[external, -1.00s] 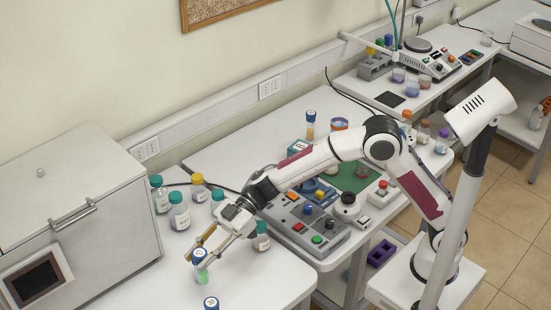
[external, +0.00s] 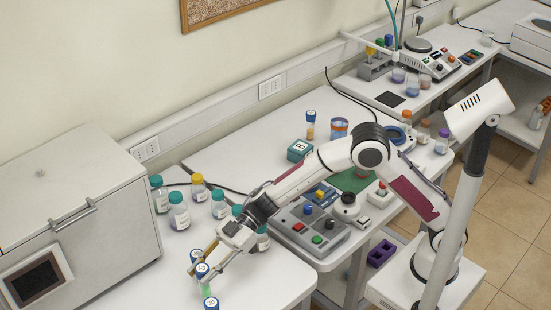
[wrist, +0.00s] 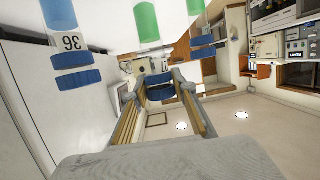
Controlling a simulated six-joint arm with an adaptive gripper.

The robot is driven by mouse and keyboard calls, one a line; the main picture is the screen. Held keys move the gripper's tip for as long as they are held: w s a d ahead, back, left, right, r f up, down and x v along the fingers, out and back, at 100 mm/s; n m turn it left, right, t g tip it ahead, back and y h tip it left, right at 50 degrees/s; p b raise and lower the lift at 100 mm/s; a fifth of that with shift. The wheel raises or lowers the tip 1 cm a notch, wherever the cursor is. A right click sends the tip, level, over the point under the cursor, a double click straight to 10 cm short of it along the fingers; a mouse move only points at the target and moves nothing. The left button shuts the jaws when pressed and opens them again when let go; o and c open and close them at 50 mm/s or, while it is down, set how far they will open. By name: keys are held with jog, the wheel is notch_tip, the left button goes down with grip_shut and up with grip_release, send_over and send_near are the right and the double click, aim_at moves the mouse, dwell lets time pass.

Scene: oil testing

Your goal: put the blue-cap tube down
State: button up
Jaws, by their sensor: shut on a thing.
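My gripper (external: 203,268) is low over the white bench in the external view, shut on a blue-cap tube (external: 202,271) with green liquid. In the wrist view my two fingers (wrist: 160,100) close on the blue cap from either side, and the green tube body (wrist: 145,20) shows beyond it. Another blue-cap tube (external: 196,255) stands just behind the held one, and a third (external: 211,303) is just in front. In the wrist view a tube labelled 36 (wrist: 70,45) is at left. I cannot tell whether the held tube's bottom touches the bench.
Several teal-cap bottles (external: 179,212) and a yellow-cap bottle (external: 198,190) stand behind my gripper. A white box-shaped appliance (external: 85,220) is at left. A grey button panel (external: 312,225) is to the right. The bench (external: 265,285) right of the tubes is clear.

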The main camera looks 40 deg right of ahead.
jog(key=shift+f, duration=1.85)
jog(key=shift+f, duration=0.15)
jog(key=o, duration=1.1)
jog(key=shift+w+d+r, duration=0.1)
jog(key=shift+d+r, duration=0.25)
jog(key=shift+d, duration=0.15)
jog(key=v, duration=1.1)
